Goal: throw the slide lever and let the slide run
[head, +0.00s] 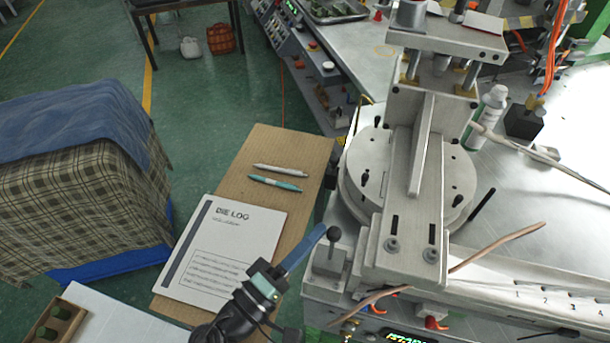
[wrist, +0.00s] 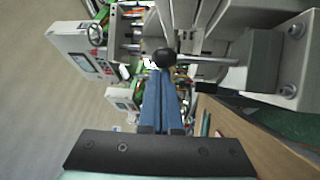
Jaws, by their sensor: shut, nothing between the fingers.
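The slide lever is a short stem with a black ball knob (head: 333,233), standing on a small grey block at the front left of the machine. The knob also shows in the wrist view (wrist: 165,57), just past my fingertips. My gripper (head: 320,231) has blue fingers, shut together and empty, pointing up and right at the knob. In the wrist view my gripper (wrist: 160,75) reaches up to the knob's lower edge. I cannot tell whether the tips touch it. The metal slide (head: 405,225) lies right of the lever, over the round plate (head: 358,190).
A die log (head: 225,245) and two pens (head: 275,183) lie on a brown board (head: 262,145) left of the lever. Copper-coloured rods (head: 497,246) stick out near the slide's front. A white bottle (head: 487,115) stands behind the plate. A cloth-covered stack (head: 75,180) is far left.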

